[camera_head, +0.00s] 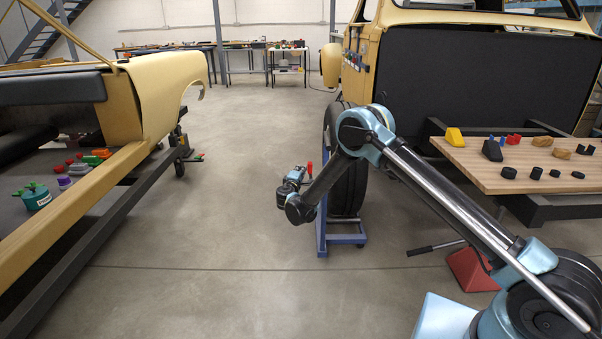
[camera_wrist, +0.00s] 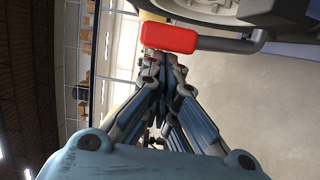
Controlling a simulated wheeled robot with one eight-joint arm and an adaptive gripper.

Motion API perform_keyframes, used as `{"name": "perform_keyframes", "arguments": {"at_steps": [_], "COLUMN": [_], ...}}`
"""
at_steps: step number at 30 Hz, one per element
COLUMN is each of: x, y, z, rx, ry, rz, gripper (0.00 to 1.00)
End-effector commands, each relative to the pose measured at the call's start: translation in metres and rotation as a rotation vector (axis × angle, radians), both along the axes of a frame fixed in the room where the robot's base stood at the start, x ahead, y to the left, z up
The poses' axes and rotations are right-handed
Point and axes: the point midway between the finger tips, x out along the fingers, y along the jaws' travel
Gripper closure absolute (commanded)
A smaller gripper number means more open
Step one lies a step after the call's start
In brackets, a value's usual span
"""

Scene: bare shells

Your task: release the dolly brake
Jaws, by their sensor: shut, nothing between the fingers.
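The blue wheel dolly (camera_head: 347,239) stands on the floor in the middle, with a big black tire (camera_head: 350,180) upright on it. A red brake handle (camera_head: 309,169) shows at the dolly's left side. In the wrist view the red handle (camera_wrist: 170,38) is large, on a grey bent lever (camera_wrist: 235,44) beside a dark part of the wheel or dolly. My gripper (camera_head: 301,173) is by the handle in the head view. In the wrist view my gripper (camera_wrist: 152,58) is shut and empty, its fingertips right at the handle's left end. I cannot tell whether they touch it.
A yellow car shell (camera_head: 163,90) is on the left, with small parts inside. Another shell (camera_head: 358,72) is behind the dolly. A wooden board (camera_head: 480,178) with small blocks is on the right. A red jack stand (camera_head: 472,270) is below it. Floor left of the dolly is clear.

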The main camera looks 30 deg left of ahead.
Motion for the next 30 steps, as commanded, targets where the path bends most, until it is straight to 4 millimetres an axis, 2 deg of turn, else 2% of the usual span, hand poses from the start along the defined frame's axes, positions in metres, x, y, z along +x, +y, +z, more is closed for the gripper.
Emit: {"name": "perform_keyframes", "arguments": {"at_steps": [9, 21, 24, 30], "x": [-0.002, -0.072, -0.084, -0.095], "y": [0.024, 0.000, -0.004, -0.008], "z": [-0.001, -0.001, -0.001, -0.001], "rx": [0.000, 0.000, 0.000, 0.000], "ry": [0.002, 0.002, 0.002, 0.002], "rz": [-0.015, -0.014, -0.015, -0.015], "gripper": [1.00, 1.00, 1.00, 1.00]}}
